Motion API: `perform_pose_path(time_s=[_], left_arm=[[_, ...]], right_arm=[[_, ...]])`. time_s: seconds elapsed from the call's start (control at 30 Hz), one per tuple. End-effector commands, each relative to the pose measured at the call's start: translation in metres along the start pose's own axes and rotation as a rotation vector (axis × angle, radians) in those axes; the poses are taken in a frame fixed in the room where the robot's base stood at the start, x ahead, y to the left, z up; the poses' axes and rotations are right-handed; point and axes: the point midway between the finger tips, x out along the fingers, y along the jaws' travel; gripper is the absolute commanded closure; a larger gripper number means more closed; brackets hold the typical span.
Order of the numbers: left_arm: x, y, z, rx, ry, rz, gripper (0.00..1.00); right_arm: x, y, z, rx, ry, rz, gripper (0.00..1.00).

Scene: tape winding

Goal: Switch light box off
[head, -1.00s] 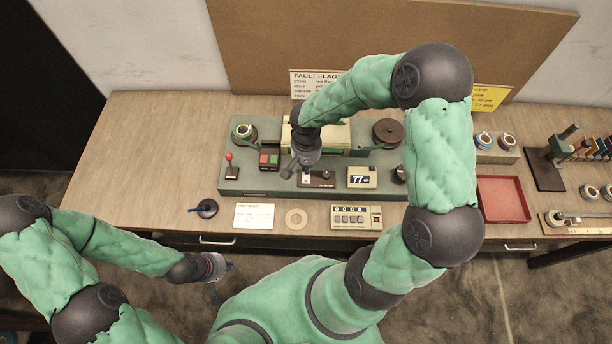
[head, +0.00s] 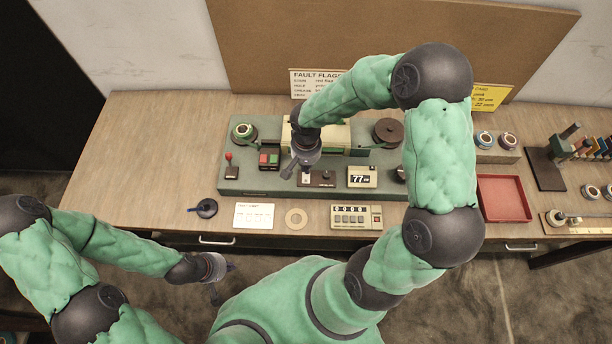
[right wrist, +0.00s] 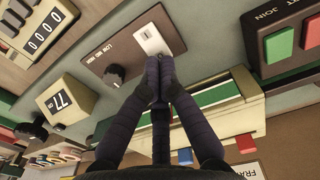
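The cream light box (head: 335,137) stands on the grey-green machine base, partly hidden behind my right arm. In the right wrist view, a white rocker switch (right wrist: 153,38) sits on a brown panel (right wrist: 118,52) marked LOW MED HIGH, beside a black knob (right wrist: 115,75). My right gripper (right wrist: 161,65) has its fingers together, with the tips at the lower edge of the switch plate; I cannot tell whether they touch. In the head view my right gripper (head: 292,170) is over the front of the base. My left gripper (head: 222,280) is open and empty, in front of the table.
A red and green button box (head: 269,159) stands left of the right gripper, and a display reading 77 (head: 361,177) stands to its right. A counter (head: 355,216), a tan ring (head: 296,218) and a white card (head: 254,215) lie in front. The table's left side is clear.

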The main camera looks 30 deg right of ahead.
Motion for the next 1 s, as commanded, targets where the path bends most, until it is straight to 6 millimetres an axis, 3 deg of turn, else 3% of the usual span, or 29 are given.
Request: perform_pose_path(time_s=[1.0], left_arm=[[0.013, -0.004, -0.001, 0.000, 0.000, 0.000, 1.00]], right_arm=[[0.013, 0.000, 0.000, 0.000, 0.000, 0.000, 1.00]])
